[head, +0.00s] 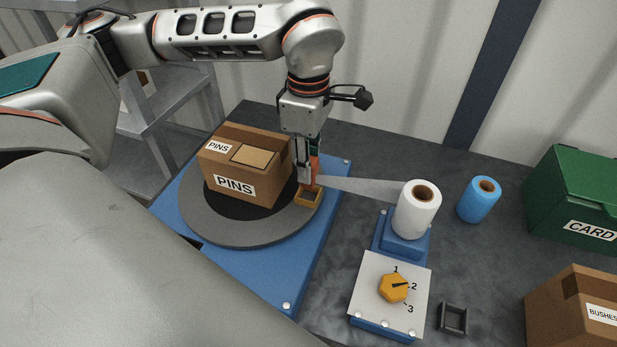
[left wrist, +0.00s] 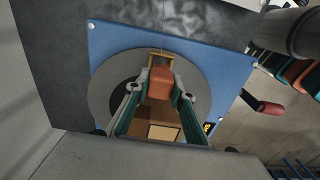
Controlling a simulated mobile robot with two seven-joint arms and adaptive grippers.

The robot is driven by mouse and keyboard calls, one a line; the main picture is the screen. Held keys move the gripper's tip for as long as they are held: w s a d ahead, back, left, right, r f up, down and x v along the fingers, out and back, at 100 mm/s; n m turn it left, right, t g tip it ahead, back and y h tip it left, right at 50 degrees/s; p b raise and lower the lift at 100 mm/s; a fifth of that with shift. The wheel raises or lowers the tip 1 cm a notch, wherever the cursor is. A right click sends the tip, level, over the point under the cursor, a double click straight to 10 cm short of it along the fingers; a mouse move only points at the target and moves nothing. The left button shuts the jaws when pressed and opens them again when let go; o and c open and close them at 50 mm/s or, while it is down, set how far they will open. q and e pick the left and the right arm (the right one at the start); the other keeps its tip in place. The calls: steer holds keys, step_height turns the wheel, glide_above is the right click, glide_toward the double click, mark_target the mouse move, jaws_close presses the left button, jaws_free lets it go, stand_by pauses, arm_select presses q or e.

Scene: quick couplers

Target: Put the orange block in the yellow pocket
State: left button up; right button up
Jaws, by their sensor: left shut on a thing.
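An orange block (head: 314,167) is held between the fingers of my left gripper (head: 307,176), which is shut on it. The block also shows between the fingers in the left wrist view (left wrist: 160,83). The yellow pocket (head: 308,196) is a small open-topped holder at the right edge of the grey turntable. The block's lower end is just above or at the pocket; I cannot tell whether it has entered. In the left wrist view the pocket (left wrist: 161,59) shows just beyond the block. My right gripper is not in view.
A cardboard PINS box (head: 240,190) stands on the grey turntable (head: 200,228), close beside my left gripper. The turntable sits on a blue base (head: 300,262). A white film roll (head: 416,212), a blue roll (head: 478,200) and a dial panel (head: 375,308) stand to the right.

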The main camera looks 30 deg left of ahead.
arm_select(q)
steer(key=shift+f, duration=2.15)
steer(key=shift+f, duration=0.2)
steer(key=o, duration=1.1)
step_height(320, 180, up, 12)
steer(key=shift+r, duration=0.2)
